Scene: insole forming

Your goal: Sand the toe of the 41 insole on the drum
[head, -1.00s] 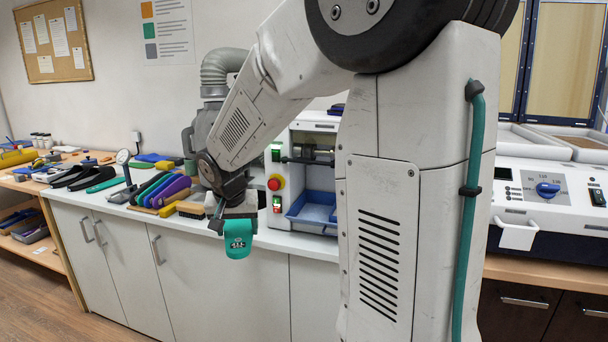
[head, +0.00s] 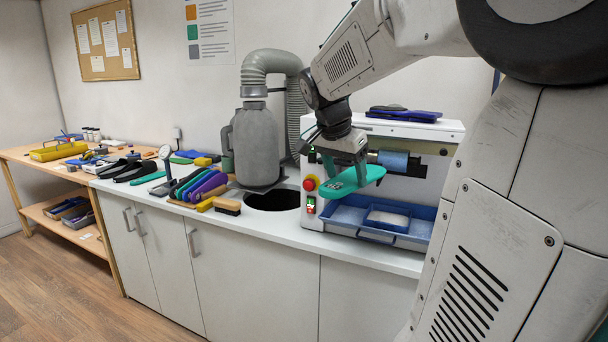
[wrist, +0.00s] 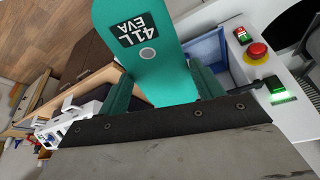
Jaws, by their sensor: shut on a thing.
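My gripper (head: 349,166) is shut on the teal 41 insole (head: 352,183) and holds it in front of the sanding machine (head: 450,130). In the wrist view the insole (wrist: 140,50) stands out from between the jaws, with a black label reading "41 L EVA" and a grey dot. The blue-grey drum (head: 394,161) sits in the machine's opening, just behind and right of the insole in the head view. I cannot tell whether the insole touches it. The insole's held end is hidden by the gripper.
A blue tray (head: 345,216) lies below the drum. A red stop button (head: 309,184) is on the machine's left front. A rack of coloured insoles (head: 205,184), a brush (head: 228,207) and a round dark hole (head: 272,200) are left on the counter (head: 290,228).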

